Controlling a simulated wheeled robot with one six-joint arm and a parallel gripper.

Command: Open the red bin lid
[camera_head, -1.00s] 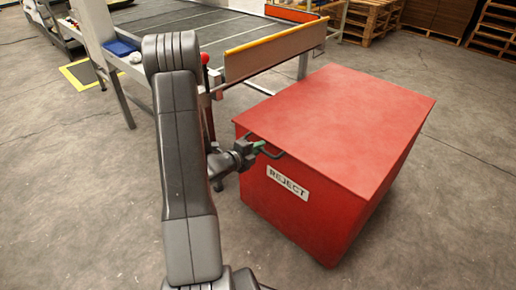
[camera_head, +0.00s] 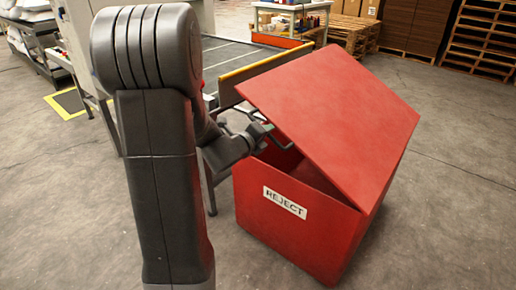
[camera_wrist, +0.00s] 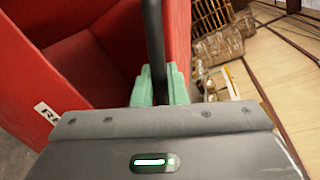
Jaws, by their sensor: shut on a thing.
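The red bin (camera_head: 285,215) with a white "REJECT" label (camera_head: 285,202) stands right of my arm. Its red lid (camera_head: 340,110) is tilted up on the near left side, leaving a wedge-shaped gap into the bin. My gripper (camera_head: 262,135) is at the lid's raised edge, shut on the dark lid handle (camera_head: 283,143). In the wrist view, the green fingertips (camera_wrist: 162,85) close around the dark handle bar (camera_wrist: 154,40), with the bin's red inside (camera_wrist: 95,60) behind. The bin's floor is mostly hidden.
A conveyor (camera_head: 245,58) with a yellow-edged side panel (camera_head: 268,67) stands close behind the bin. Stacked wooden pallets (camera_head: 352,32) are farther back. The concrete floor to the right of the bin is clear.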

